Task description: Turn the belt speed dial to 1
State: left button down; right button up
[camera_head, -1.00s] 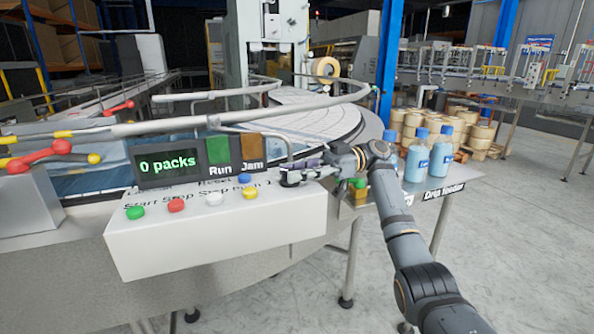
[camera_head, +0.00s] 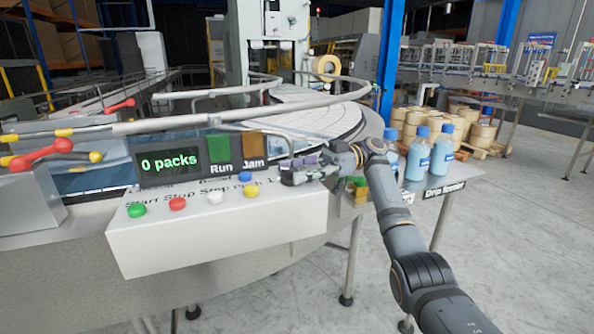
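The white control box (camera_head: 220,235) stands at the front of the machine. On its top are a green button (camera_head: 137,210), a red button (camera_head: 178,203), a white button (camera_head: 215,197), a yellow button (camera_head: 250,191) and a blue button (camera_head: 245,177). My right gripper (camera_head: 291,174) is over the right end of the box top, pointing left. The belt speed dial is not visible; the gripper covers that end of the panel. Whether the fingers touch or hold anything cannot be told. My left gripper is not in view.
A display reading "0 packs" (camera_head: 169,163) stands behind the buttons, with a green Run lamp (camera_head: 219,148) and an orange Jam lamp (camera_head: 252,147). Blue bottles (camera_head: 418,155) stand on a side table at right. A curved guide rail (camera_head: 230,119) runs behind the box.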

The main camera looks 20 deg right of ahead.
jog(key=shift+r, duration=0.1)
notch_tip(320, 180, up, 10)
dwell(0.4)
